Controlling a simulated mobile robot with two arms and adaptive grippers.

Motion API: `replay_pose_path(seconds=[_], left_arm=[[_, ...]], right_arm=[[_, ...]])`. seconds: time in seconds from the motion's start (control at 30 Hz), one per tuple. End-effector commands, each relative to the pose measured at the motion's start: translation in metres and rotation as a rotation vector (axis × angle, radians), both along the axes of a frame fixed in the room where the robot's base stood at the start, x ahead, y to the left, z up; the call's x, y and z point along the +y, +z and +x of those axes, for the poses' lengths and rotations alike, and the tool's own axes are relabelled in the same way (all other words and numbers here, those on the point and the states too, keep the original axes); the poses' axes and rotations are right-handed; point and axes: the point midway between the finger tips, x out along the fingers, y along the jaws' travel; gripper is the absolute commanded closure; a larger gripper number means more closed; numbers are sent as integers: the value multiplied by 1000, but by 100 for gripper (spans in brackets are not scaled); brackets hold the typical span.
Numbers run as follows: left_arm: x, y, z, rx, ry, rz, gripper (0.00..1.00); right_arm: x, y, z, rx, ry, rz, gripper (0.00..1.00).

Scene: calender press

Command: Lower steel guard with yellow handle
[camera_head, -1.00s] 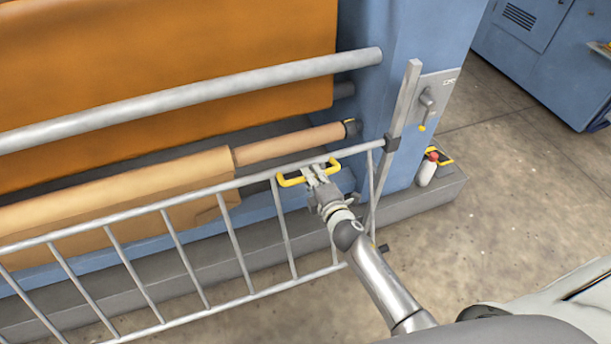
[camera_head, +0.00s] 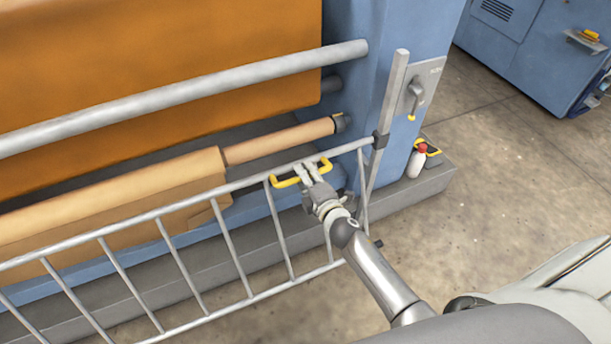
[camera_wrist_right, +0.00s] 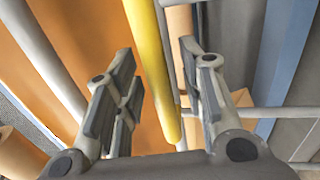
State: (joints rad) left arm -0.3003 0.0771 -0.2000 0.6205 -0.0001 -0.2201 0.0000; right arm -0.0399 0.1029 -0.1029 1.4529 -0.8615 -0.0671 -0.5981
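The steel guard (camera_head: 178,262) is a barred grey frame across the front of the press. Its top rail meets an upright post (camera_head: 392,95) on the right, well below the post's top. A yellow handle (camera_head: 285,183) is on the top rail near that post. My right gripper (camera_head: 306,172) is at the handle. In the right wrist view the yellow handle (camera_wrist_right: 150,60) runs between the two fingers of my right gripper (camera_wrist_right: 160,75), which stand apart with gaps beside it. My left gripper is not in view.
A grey roller bar (camera_head: 190,92) and an orange sheet (camera_head: 150,60) lie behind the guard. A lever (camera_head: 416,92) is on the blue frame. Floor (camera_head: 500,180) at right is clear.

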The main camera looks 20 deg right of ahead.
Motion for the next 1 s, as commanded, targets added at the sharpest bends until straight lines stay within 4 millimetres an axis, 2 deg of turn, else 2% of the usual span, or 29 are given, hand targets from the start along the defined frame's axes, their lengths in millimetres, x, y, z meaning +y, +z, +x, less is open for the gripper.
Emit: replay_pose_path(seconds=[0.23, 0.37, 0.47, 0.8, 1.0], left_arm=[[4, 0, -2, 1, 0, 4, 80], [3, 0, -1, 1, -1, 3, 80], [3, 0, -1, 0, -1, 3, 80], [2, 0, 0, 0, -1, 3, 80], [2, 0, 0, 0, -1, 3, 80]], right_arm=[[0, 1, -1, -1, 0, -1, 63], [0, 2, -8, -1, 0, -1, 63], [-1, 4, -21, -1, 1, -2, 63], [-3, 16, -82, 1, 0, 0, 63], [-4, 22, -107, 1, 0, 0, 63]])
